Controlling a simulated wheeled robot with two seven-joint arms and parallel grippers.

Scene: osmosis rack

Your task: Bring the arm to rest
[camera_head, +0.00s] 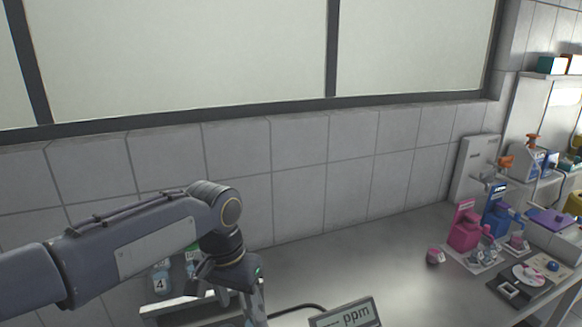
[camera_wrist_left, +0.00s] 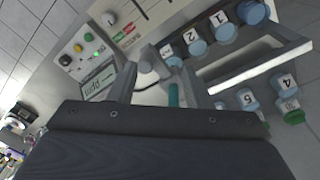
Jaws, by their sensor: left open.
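My left arm (camera_head: 140,245) reaches in from the left in the head view, bent at the elbow, with its wrist turned down. My left gripper (camera_head: 228,297) hangs over the bench beside a white rack (camera_head: 178,306). In the left wrist view the fingers of the left gripper (camera_wrist_left: 162,88) stand apart. A white rounded part (camera_wrist_left: 147,62) and a teal rod (camera_wrist_left: 173,95) show between or beyond them; I cannot tell whether either touches a finger. My right gripper is in neither view.
Numbered bottles (camera_wrist_left: 226,30) stand along the rack, including bottle 4 (camera_head: 161,281). A ppm meter (camera_head: 345,313) and a panel with coloured buttons (camera_wrist_left: 85,45) are near. Pink (camera_head: 464,232) and blue (camera_head: 497,215) devices stand at the right. The middle bench (camera_head: 370,255) is clear.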

